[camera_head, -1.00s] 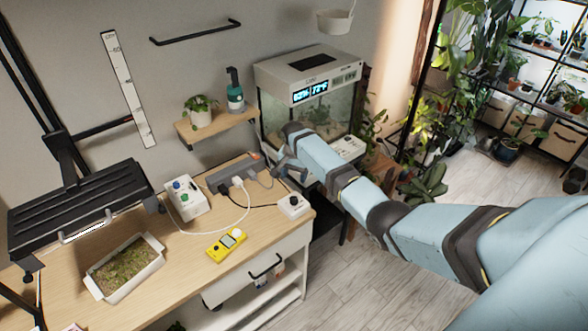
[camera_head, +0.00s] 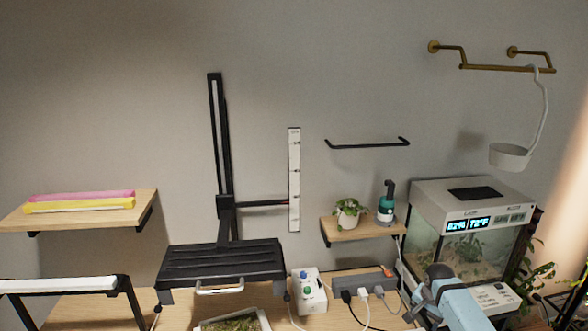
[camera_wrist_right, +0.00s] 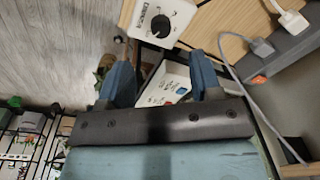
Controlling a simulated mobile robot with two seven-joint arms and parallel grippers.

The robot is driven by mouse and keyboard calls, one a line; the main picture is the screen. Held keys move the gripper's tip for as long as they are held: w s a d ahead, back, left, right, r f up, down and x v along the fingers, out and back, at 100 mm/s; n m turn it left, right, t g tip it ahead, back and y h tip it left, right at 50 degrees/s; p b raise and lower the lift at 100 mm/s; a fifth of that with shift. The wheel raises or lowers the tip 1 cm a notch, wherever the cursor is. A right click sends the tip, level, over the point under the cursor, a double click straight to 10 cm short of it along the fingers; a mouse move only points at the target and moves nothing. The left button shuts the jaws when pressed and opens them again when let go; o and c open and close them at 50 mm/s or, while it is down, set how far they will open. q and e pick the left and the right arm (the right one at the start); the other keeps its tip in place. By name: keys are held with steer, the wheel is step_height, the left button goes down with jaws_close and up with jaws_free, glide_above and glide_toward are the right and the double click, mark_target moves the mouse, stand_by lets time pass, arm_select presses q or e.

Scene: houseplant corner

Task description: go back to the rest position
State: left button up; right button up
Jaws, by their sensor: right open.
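My right gripper (camera_head: 430,314) shows low at the right in the head view, partly cut off by the bottom edge and in front of the glass terrarium. In the right wrist view my right gripper (camera_wrist_right: 160,82) has its two blue fingers wide apart with nothing held between them. Behind the gap lies a white control panel (camera_wrist_right: 168,84) with a red and a blue button; I see no contact with it. My left gripper is not in view.
The terrarium (camera_head: 462,212) stands at the right. A white dial box (camera_wrist_right: 160,22) and a grey power strip (camera_wrist_right: 290,48) are near the right gripper. A small shelf (camera_head: 350,229) holds a plant and bottle. A black lamp stand (camera_head: 222,262) rises over the bench.

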steer(key=s+a+f+n+t, duration=0.2)
steer(key=s+a+f+n, duration=0.1)
steer(key=s+a+f, duration=0.4)
steer(key=s+a+f+n+t, duration=0.3)
steer(key=s+a+f+n, duration=0.15)
steer(key=s, duration=0.45)
steer(key=s+a+r+n+t+y, duration=0.1)
steer(key=s+a+r, duration=0.1)
steer(key=s, duration=0.4)
steer(key=s+a+r+n+t+y, duration=0.1)
steer(key=s+a+r+n+t, duration=0.1)
steer(key=s, duration=0.5)
steer(key=s+a+r+n+t+y, duration=0.1)
steer(key=s+a+r+n+t, duration=0.1)
steer(key=s+a, duration=0.4)
steer(key=shift+s+r, duration=0.75)
steer(key=shift+d, duration=0.1)
